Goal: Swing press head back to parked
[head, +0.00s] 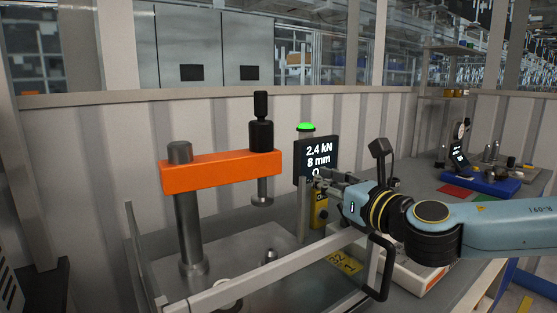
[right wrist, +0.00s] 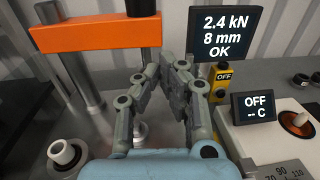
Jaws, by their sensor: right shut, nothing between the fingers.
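The press head is an orange swing arm (head: 220,172) on a grey upright post (head: 189,230). Its right end carries a black cylinder (head: 261,135) with a metal ram below. The orange arm also shows at the upper left of the right wrist view (right wrist: 95,37). My right gripper (head: 314,178) is shut and empty, to the right of the press head and apart from it, in front of the display. Its fingers (right wrist: 168,62) come together in the right wrist view. My left gripper is not in view.
A black display (head: 317,155) reads 2.4 kN, 8 mm, OK in the right wrist view; a green lamp (head: 306,127) tops its post. A metal rail (head: 270,272) crosses in front. A small OFF display (right wrist: 258,106) stands right. A blue tray (head: 485,183) lies farther right.

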